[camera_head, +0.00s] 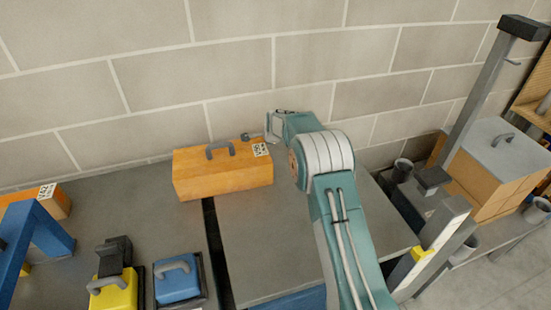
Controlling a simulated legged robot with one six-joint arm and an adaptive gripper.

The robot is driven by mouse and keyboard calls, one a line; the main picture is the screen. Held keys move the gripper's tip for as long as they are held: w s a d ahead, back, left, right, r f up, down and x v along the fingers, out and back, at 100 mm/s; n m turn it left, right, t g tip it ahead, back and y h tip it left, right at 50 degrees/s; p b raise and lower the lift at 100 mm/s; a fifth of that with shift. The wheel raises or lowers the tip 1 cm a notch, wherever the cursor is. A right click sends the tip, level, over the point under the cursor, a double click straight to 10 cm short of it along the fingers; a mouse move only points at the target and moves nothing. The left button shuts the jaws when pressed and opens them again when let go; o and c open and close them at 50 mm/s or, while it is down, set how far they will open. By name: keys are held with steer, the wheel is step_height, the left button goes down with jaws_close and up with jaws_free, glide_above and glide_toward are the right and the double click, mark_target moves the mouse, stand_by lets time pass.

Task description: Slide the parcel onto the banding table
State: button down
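The parcel looks to be the orange box (222,182) with a grey handle on top and a white printed label at its right end. It stands upright across the dark gap between two grey tabletops, near the block wall, with its right part over the right tabletop (275,240) and its left part over the left tabletop (125,195). I cannot tell for sure which is the banding table. My gripper (259,133) is just behind and above the parcel's back right corner. Its fingers are small and partly hidden, so contact and opening are unclear.
A yellow block (115,294) and a blue block (177,285) with handles sit at the front of the left table. A blue frame (38,235) and another orange box (50,202) are further left. A grey post (482,95) and grey-topped box (500,150) stand right.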

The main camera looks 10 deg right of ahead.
steer(key=shift+s+a, duration=0.15)
steer(key=shift+a, duration=0.45)
steer(key=shift+d, duration=0.15)
steer(key=shift+w+d, duration=0.15)
steer(key=shift+d, duration=0.55)
steer(key=shift+w+d, duration=0.15)
steer(key=shift+d, duration=0.5)
step_height(320, 180, up, 13)
stand_by(0.3)
